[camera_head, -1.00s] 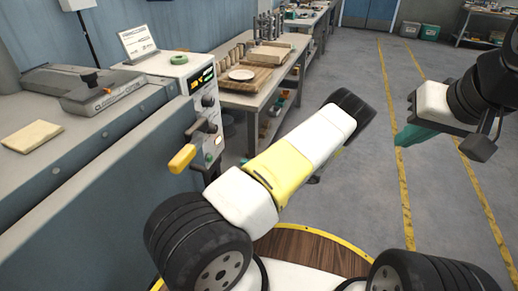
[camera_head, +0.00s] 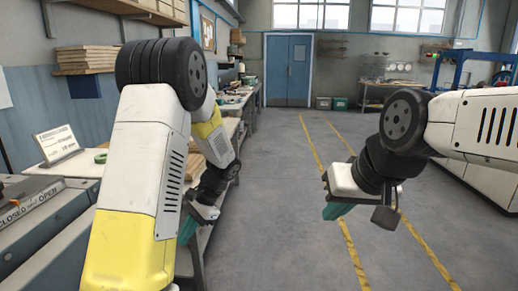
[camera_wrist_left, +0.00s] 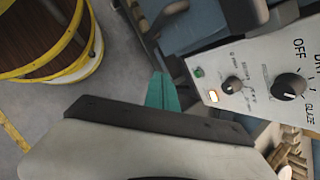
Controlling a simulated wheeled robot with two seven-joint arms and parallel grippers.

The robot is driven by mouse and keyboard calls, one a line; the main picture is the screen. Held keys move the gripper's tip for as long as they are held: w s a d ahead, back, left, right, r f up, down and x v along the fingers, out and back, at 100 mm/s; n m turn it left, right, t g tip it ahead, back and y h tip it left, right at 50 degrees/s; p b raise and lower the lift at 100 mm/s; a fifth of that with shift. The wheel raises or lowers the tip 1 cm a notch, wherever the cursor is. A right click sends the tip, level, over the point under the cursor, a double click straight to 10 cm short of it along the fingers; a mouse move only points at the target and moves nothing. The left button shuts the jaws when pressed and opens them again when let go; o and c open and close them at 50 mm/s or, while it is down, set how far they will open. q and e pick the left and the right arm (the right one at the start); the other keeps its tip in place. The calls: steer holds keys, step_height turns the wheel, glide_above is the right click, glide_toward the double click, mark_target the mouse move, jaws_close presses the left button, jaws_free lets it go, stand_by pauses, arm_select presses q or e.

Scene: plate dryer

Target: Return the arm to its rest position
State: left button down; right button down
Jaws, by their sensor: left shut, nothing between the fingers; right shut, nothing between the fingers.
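My left arm comes in from the left in the head view and is folded, its forearm hanging down. My left gripper (camera_head: 188,230) points downward near the edge of the workbench and is shut and empty; its teal fingers also show in the left wrist view (camera_wrist_left: 162,92). My right gripper (camera_head: 338,209) hangs in front of the open floor at the right, shut and empty, its teal fingers pointing down and left.
A control panel (camera_wrist_left: 255,85) with knobs lies close to the left gripper in the wrist view. The workbench (camera_head: 232,103) runs along the left wall. The grey floor (camera_head: 290,200) in the middle is clear.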

arm_select(q)
steer(key=s+d+r+n+t+h, duration=0.3)
steer(key=s+r+n+t+h, duration=0.1)
steer(key=s+r, duration=0.4)
steer(key=s+d+r+n+t+h, duration=0.3)
steer(key=s+r, duration=0.5)
steer(key=r, duration=0.4)
steer(key=shift+s+d+r+n+t+h, duration=0.4)
steer(key=shift+d+t+h, duration=0.2)
steer(key=shift+d+t, duration=0.1)
